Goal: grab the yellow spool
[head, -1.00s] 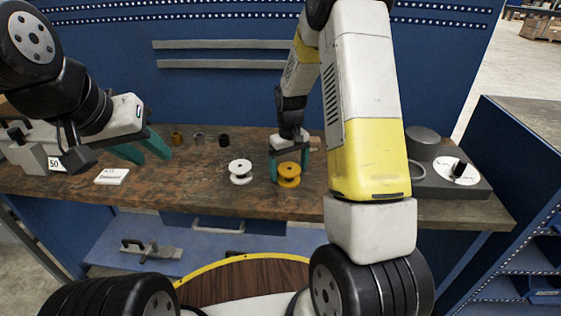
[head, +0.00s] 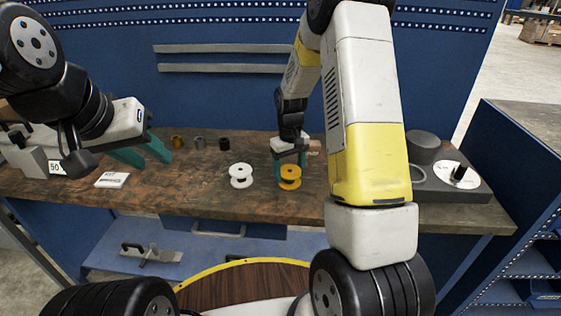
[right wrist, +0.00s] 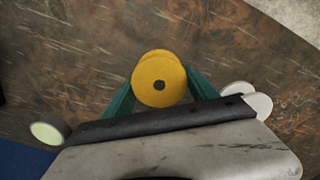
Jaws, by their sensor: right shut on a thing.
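The yellow spool (head: 290,177) stands upright near the front edge of the wooden bench, and in the right wrist view the spool (right wrist: 159,80) lies between the green fingers. My right gripper (head: 289,168) points down at the spool. Its fingers (right wrist: 160,90) are shut on the spool from both sides. I cannot tell if the spool is clear of the bench top. My left gripper (head: 142,158) hangs over the left part of the bench, its green fingers apart, with nothing seen between them.
A white spool (head: 241,176) stands just left of the yellow one. Several small cylinders (head: 198,143) stand behind. A white label block (head: 112,180) lies at left. A grey device with a dial (head: 455,178) sits at right.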

